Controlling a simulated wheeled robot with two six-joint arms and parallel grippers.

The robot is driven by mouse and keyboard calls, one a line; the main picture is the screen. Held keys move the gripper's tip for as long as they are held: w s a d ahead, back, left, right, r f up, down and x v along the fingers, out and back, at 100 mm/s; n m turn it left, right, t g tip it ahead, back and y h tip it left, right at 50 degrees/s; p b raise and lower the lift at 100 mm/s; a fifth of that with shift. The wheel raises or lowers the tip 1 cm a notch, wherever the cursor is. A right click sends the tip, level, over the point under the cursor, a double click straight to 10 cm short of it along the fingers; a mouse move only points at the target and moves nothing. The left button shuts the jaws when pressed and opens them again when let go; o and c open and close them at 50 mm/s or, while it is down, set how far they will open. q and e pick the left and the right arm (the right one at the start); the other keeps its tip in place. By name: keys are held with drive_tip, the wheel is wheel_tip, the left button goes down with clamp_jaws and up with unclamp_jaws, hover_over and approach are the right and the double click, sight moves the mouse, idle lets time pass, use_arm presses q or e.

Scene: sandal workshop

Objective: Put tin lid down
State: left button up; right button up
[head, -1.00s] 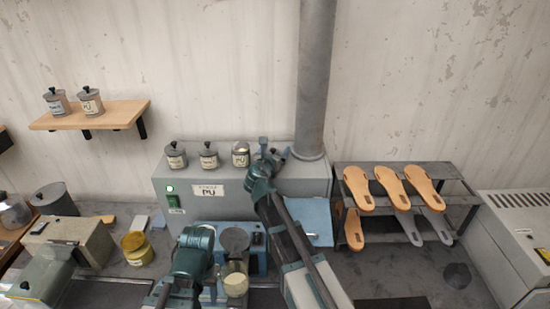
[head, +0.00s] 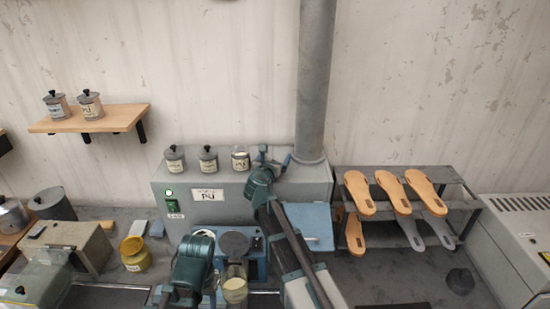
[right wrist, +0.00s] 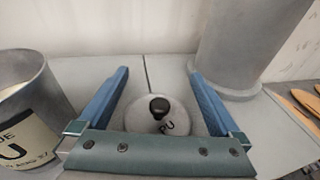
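The tin lid (right wrist: 170,118), a grey disc with a black knob and "PU" lettering, lies on the grey cabinet top in the right wrist view. My right gripper (right wrist: 158,72) is open around it, a blue finger on each side, both apart from the knob. In the head view this gripper (head: 278,158) is over the cabinet top and hides the lid. The open PU tin (right wrist: 25,125), with pale contents, stands left of the gripper; it also shows in the head view (head: 240,160). My left arm is low in the head view, its fingers unclear.
Two lidded tins (head: 208,158) stand left of the open tin on the cabinet (head: 260,205). A thick grey pipe (head: 315,90) rises just right of my right gripper. A rack of sandal soles (head: 405,192) stands further right. A glass jar (head: 234,288) is near my left arm.

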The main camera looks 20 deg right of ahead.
drive_tip(key=shift+s+f, duration=0.25)
drive_tip(key=shift+s, duration=0.05)
drive_tip(key=shift+w+r+p, duration=0.15)
drive_tip(key=shift+r+p, duration=0.3)
drive_tip(key=shift+p, duration=0.15)
drive_tip(key=p+v, duration=0.2)
drive_tip(key=v, duration=0.9)
drive_tip(key=shift+s+a+r, duration=0.25)
drive_tip(key=shift+r, duration=0.05)
